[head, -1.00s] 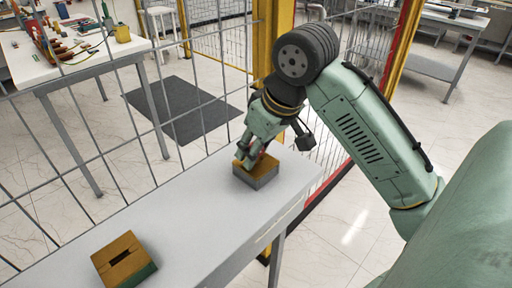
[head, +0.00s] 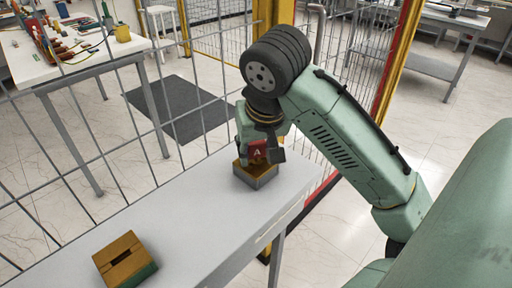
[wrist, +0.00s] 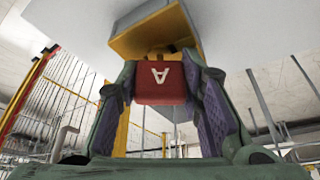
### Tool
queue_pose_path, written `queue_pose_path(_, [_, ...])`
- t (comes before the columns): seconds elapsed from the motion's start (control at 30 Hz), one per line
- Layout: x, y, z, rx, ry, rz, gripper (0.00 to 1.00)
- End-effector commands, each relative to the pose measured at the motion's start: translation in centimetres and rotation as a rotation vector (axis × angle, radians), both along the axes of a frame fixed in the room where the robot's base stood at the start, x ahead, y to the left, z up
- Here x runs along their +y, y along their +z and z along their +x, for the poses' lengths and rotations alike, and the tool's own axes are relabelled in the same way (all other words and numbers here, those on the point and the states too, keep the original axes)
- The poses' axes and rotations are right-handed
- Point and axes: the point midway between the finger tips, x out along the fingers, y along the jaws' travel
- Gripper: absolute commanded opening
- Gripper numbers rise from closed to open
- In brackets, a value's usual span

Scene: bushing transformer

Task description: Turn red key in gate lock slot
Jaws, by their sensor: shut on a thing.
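A red key (head: 257,150) with a white letter A is between the fingers of my gripper (head: 260,156), which is shut on it. The key also shows in the wrist view (wrist: 160,88), with a finger on each side. The gate lock (head: 262,180), a small grey box with a yellow top, stands at the far right end of the long grey table. The key is right at the yellow top of the lock, which also shows in the wrist view (wrist: 150,38). My fingers and the key hide the slot, so I cannot tell how deep the key sits.
A second yellow box with a dark slot and a green side (head: 125,259) stands at the near left of the grey table (head: 190,225). The table between the boxes is clear. A wire mesh fence (head: 130,130) runs just behind the table. A yellow post stands beyond my wrist.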

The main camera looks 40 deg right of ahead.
Motion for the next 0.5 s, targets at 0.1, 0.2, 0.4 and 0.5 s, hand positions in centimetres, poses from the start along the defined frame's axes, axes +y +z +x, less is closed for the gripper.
queue_pose_path(0.1, [0.10, 0.19, 0.06, 0.001, -0.093, -0.002, 0.04])
queue_pose_path(0.2, [0.03, 0.30, -0.02, 0.002, -0.174, -0.002, 0.04])
queue_pose_path(0.4, [0.03, 0.27, 0.00, 0.003, -0.327, -0.003, 0.04])
queue_pose_path(0.5, [0.01, 0.10, 0.01, 0.003, -0.439, -0.005, 0.04])
